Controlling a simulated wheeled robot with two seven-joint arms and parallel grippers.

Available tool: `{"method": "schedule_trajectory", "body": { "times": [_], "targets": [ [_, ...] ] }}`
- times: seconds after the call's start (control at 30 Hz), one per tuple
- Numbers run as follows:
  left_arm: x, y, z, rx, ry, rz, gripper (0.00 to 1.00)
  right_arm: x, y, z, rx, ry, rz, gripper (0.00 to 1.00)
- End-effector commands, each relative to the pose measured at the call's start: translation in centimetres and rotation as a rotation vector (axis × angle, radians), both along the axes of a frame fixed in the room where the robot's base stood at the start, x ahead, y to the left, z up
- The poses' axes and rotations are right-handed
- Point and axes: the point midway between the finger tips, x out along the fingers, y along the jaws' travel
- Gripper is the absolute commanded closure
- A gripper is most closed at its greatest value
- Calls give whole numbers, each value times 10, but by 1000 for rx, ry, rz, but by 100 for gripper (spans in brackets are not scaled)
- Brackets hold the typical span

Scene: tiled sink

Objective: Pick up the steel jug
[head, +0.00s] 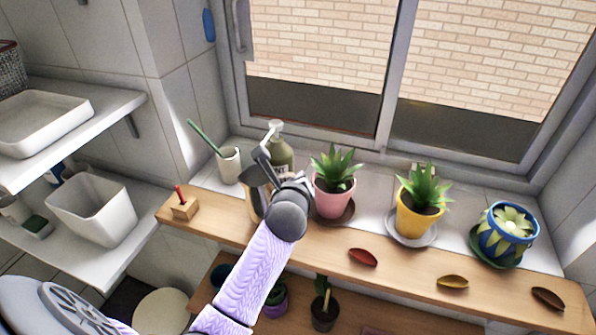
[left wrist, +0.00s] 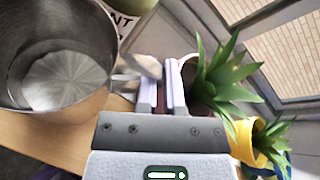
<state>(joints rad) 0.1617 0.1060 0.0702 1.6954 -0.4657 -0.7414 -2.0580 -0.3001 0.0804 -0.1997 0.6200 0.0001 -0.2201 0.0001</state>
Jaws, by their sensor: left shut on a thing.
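The steel jug (left wrist: 62,65) shows large at the left of the left wrist view, its round open mouth and bare inside facing the camera. My left gripper (left wrist: 162,92) is at the jug's right side, shut on its handle (left wrist: 138,68). In the head view my left gripper (head: 262,172) is over the wooden shelf, in front of the green bottle. There my gripper and wrist hide most of the jug, and only a strip of its side (head: 253,204) shows. I cannot tell whether the jug touches the shelf. My right gripper is in neither view.
A pink-potted plant (head: 334,190) stands close right of my wrist. A yellow-potted plant (head: 420,212) and a blue pot (head: 507,232) are farther right. Behind are a green bottle (head: 281,152) and a white cup (head: 229,165). A small wooden block (head: 185,209) sits left.

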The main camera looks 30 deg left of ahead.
Motion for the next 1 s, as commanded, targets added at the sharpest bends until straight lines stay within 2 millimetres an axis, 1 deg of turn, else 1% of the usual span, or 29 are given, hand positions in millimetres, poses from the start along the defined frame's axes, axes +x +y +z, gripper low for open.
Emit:
{"method": "schedule_trajectory", "body": {
  "times": [0.4, 0.6, 0.8, 1.0],
  "targets": [
    [-69, -33, 1, 1, 0, 0, 100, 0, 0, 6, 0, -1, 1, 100],
    [-98, -47, 0, 1, 2, -1, 100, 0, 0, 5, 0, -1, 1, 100],
    [-118, -57, 0, 2, 1, -1, 100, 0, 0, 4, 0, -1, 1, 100],
    [-130, -63, 0, 1, 0, 0, 100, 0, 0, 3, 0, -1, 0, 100]
  ]
}}
